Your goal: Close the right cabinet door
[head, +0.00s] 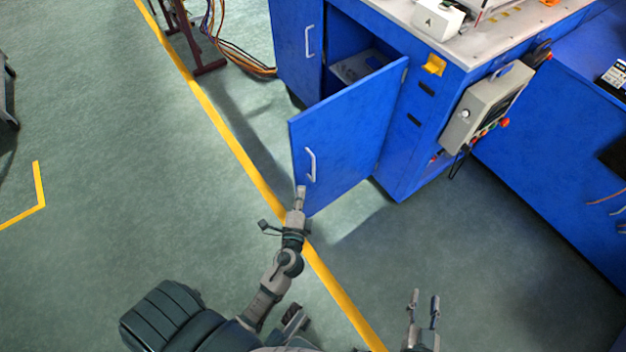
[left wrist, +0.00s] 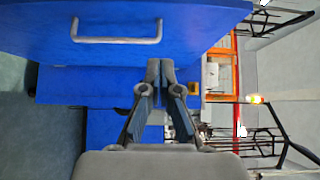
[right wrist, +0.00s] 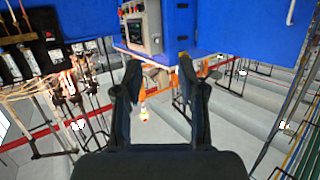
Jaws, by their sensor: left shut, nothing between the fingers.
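The right cabinet door (head: 343,137) is a blue panel standing well open, swung out from the blue cabinet (head: 400,172). Its white handle (head: 310,165) is on its outer face near the free edge. My left gripper (head: 301,190) is shut and empty, at the lower free edge of the door in the head view. I cannot tell whether it touches. In the left wrist view the door (left wrist: 200,25) and handle (left wrist: 117,39) lie beyond the fingertips (left wrist: 160,65). My right gripper (head: 425,298) is open and empty, low and away from the door.
The left cabinet door (head: 297,45) looks closed. A grey control box (head: 487,107) with buttons sticks out from the cabinet's right side. A yellow floor line (head: 240,143) runs past my left arm. The floor (head: 480,260) before the cabinet is clear.

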